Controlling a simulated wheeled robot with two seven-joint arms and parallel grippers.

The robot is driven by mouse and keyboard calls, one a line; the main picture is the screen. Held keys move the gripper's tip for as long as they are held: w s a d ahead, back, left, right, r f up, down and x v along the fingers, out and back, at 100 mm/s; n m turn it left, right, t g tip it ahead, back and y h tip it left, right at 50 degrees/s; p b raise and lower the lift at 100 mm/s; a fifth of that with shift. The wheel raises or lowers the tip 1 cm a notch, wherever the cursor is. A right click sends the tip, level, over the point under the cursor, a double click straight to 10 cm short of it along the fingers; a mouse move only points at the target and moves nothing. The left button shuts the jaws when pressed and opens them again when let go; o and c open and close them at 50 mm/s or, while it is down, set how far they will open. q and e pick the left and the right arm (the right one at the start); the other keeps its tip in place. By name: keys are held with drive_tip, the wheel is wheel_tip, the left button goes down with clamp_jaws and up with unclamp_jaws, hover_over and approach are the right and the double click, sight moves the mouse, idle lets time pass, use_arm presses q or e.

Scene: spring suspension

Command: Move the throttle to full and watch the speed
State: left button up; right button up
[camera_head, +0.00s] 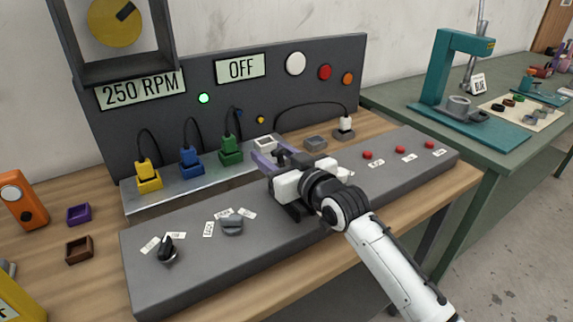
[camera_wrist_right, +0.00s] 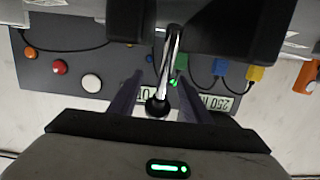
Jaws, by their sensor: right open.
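The throttle appears to be the chrome lever (camera_wrist_right: 172,60) with a black ball knob (camera_wrist_right: 158,106) in the right wrist view. My right gripper (camera_wrist_right: 158,98) is open, with one purple-grey finger on each side of the lever; I cannot tell whether either touches it. In the head view my right gripper (camera_head: 270,158) is over the middle of the grey console (camera_head: 320,185) and hides most of the lever. The speed display (camera_head: 142,89) reads 250 RPM. A second display (camera_head: 241,68) reads OFF. My left gripper is not in view.
The console carries a black knob (camera_head: 166,249), a grey selector (camera_head: 231,224) and several red buttons (camera_head: 402,150). Yellow (camera_head: 148,177), blue (camera_head: 191,162) and green (camera_head: 230,149) plugs stand behind it. A green light (camera_head: 204,98) is lit on the back panel.

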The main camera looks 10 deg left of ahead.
sight(283, 163)
drive_tip(key=v, duration=0.9)
drive_tip(key=shift+f, duration=0.1)
